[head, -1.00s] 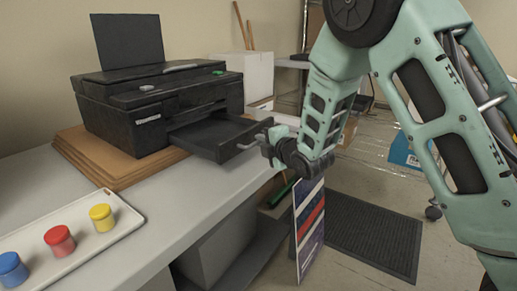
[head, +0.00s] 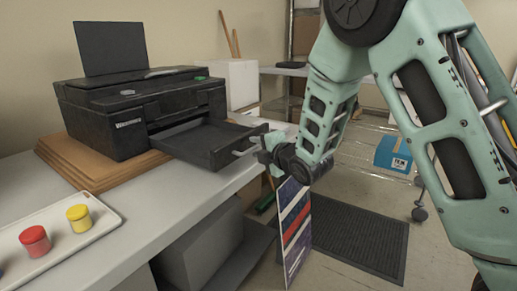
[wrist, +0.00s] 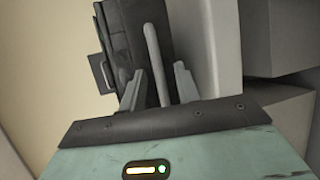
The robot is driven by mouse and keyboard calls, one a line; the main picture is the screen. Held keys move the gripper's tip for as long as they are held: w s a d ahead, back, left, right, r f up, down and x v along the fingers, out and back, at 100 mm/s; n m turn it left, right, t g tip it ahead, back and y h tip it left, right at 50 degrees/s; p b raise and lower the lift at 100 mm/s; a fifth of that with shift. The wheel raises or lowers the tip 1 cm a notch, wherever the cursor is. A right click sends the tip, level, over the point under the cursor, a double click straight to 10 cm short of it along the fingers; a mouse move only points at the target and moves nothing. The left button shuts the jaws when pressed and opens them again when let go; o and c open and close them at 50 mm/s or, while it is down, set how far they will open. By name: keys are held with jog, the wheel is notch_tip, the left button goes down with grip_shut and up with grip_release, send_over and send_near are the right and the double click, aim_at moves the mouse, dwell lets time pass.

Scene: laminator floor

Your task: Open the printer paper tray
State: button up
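The black printer (head: 140,105) stands on the counter with its paper tray (head: 205,143) slid out at the front, toward the right. The tray has a pale handle (head: 247,147) on its front face. My gripper (head: 262,153) is at that handle. In the wrist view, the handle (wrist: 154,62) stands between the two fingers of my gripper (wrist: 159,85). The fingers are apart, with a gap showing on each side of the handle. The fingertips are small and partly hidden in the head view.
The printer rests on a wooden board (head: 75,165). A white tray (head: 75,238) with red and yellow jars is at the counter's near left. A white box (head: 237,80) stands behind. A striped panel (head: 294,225) and a dark mat (head: 350,240) are beyond the counter edge.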

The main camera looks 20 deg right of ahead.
jog(key=b+v, duration=1.4)
jog(key=v, duration=0.3)
jog(key=shift+s, duration=0.2)
dwell(0.6)
